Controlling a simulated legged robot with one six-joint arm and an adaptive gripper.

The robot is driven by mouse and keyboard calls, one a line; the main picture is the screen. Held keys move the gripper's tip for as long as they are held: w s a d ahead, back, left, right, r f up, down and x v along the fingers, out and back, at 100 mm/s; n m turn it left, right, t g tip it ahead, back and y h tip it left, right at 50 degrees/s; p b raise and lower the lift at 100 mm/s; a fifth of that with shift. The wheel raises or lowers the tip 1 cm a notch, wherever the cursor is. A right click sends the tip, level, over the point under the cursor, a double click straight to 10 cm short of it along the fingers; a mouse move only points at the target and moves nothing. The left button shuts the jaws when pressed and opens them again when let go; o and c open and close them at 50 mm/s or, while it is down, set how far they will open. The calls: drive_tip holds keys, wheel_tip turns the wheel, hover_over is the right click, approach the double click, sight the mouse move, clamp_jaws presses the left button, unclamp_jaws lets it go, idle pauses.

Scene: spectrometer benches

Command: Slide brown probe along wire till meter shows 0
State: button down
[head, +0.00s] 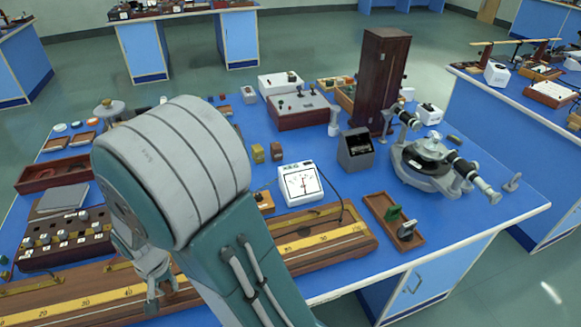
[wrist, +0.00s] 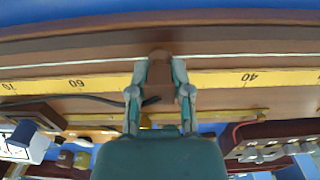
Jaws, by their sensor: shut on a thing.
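My gripper (wrist: 160,88) is shut on the brown probe (wrist: 160,70) in the wrist view. The probe stands at the wire (wrist: 225,55), between the upside-down 60 and 40 marks of the yellow scale (wrist: 215,79). I cannot tell whether its tip touches the wire. In the head view my gripper (head: 155,285) is low over the long wooden wire board (head: 345,243), and my arm hides the board's middle and the probe. The white meter (head: 298,184) stands behind the board. Its red needle looks close to upright near mid-dial; the exact reading is too small to tell.
A dark box with several knobs (head: 65,238) stands left of my gripper. A wooden tray (head: 381,219) lies right of the meter, and a grey spectrometer (head: 431,165) stands at the right. A dark cable (wrist: 105,99) runs to the probe.

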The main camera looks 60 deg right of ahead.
drive_tip(key=shift+a+f, duration=0.1)
drive_tip(key=shift+a, duration=0.1)
idle(0.4)
drive_tip(key=shift+w+a, duration=1.15)
drive_tip(key=shift+a, duration=0.3)
drive_tip(key=shift+s+f, duration=0.15)
drive_tip(key=shift+f, duration=0.1)
idle(3.5)
idle(0.6)
drive_tip(key=c, duration=0.5)
unclamp_jaws()
drive_tip(key=shift+c, duration=0.2)
drive_tip(key=shift+o, duration=0.3)
drive_tip(key=shift+w+r, duration=0.15)
drive_tip(key=shift+w, duration=0.05)
